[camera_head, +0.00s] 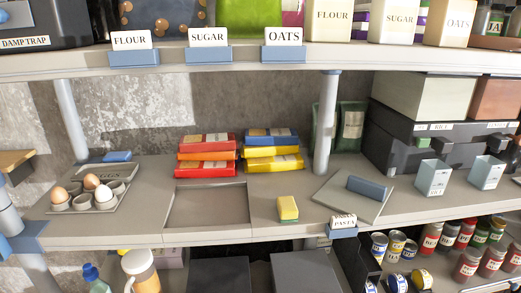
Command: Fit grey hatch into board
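The grey hatch (338,204) is a flat square plate with a blue block-like handle (367,187) on top. It lies turned at an angle on the middle shelf, right of centre, close to the front edge by the pasta label. The board (207,186) is left of centre on the same shelf, with a square, shallow, empty recess (208,207) in it. The hatch is apart from the recess, with a yellow sponge-like block (288,209) between them. Neither of my grippers can be made out in the head view.
Red and orange packets (206,155) and blue and yellow packets (272,150) are stacked behind the recess. An egg tray (92,207) stands left. Small cups (433,177) and dark boxes (400,135) stand right. A post (326,125) and the upper shelf (250,56) limit room.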

